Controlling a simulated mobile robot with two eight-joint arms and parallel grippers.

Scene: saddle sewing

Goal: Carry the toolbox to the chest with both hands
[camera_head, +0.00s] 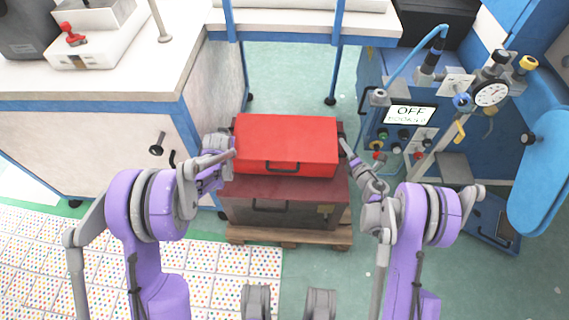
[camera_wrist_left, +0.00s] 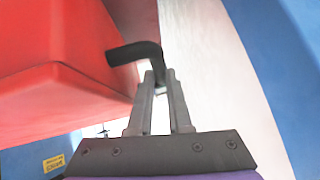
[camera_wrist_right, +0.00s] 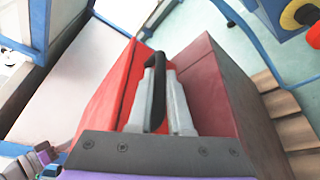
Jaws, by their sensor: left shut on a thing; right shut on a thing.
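The red toolbox (camera_head: 286,140) is level over the back part of the dark red-brown chest (camera_head: 285,205). I cannot tell whether it touches the chest's lid or hangs just above it. My left gripper (camera_head: 230,150) is at the toolbox's left end, shut on a black side handle (camera_wrist_left: 135,52). My right gripper (camera_head: 346,146) is at its right end, shut on the other black side handle (camera_wrist_right: 154,95). In the right wrist view the chest (camera_wrist_right: 225,105) shows beside the toolbox.
The chest stands on a wooden pallet (camera_head: 290,237). A white cabinet bench (camera_head: 95,135) is close on the left. A blue machine panel with an OFF display (camera_head: 410,115) stands on the right. Green floor (camera_head: 285,75) is clear behind the toolbox.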

